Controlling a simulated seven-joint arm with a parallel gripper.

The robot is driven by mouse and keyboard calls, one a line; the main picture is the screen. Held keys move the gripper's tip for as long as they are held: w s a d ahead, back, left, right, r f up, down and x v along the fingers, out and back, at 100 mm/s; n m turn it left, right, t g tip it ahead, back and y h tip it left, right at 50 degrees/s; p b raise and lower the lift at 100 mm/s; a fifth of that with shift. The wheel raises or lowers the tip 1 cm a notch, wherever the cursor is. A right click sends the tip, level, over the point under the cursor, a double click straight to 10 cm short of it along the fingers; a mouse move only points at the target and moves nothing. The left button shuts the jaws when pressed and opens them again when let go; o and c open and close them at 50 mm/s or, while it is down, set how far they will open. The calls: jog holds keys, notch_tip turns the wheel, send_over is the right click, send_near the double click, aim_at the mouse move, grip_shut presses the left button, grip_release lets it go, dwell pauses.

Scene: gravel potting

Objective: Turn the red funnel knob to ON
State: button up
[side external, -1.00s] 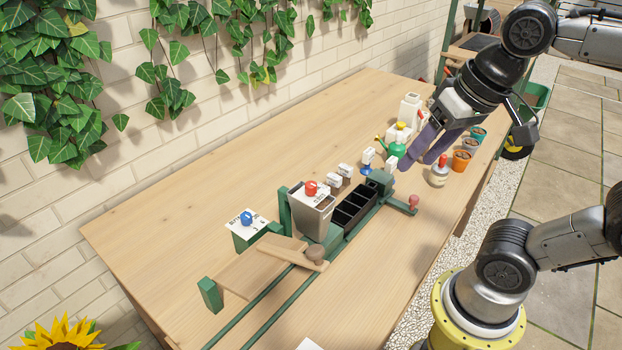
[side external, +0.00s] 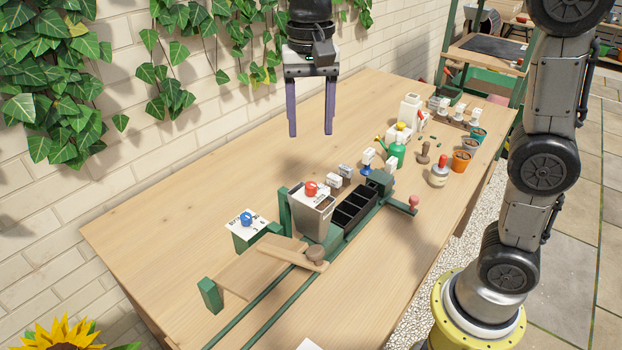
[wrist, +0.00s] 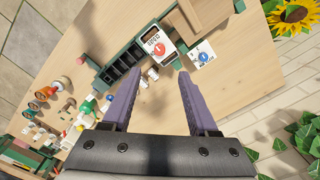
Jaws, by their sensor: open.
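The red knob (side external: 311,187) sits on top of the grey funnel box (side external: 312,216) at the middle of the bench. It also shows in the wrist view (wrist: 159,48), on a white plate with lettering that is too small to read here. My gripper (side external: 310,134) hangs pointing down above the back of the bench, with its two purple fingers apart and nothing between them. It is well above and behind the red knob, not touching it. In the wrist view the fingers (wrist: 158,75) reach towards the knob from below.
A blue knob (side external: 246,218) sits on a green box left of the funnel. A black tray (side external: 354,207) stands right of the funnel. A wooden ramp (side external: 262,268) lies in front. A green watering can (side external: 396,150), bottles and pots stand at the right. The bench's back left is clear.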

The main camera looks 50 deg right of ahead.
aim_at(311, 184)
notch_tip(311, 184, down, 13)
jog(key=shift+r, duration=0.15)
dwell(0.4)
grip_shut()
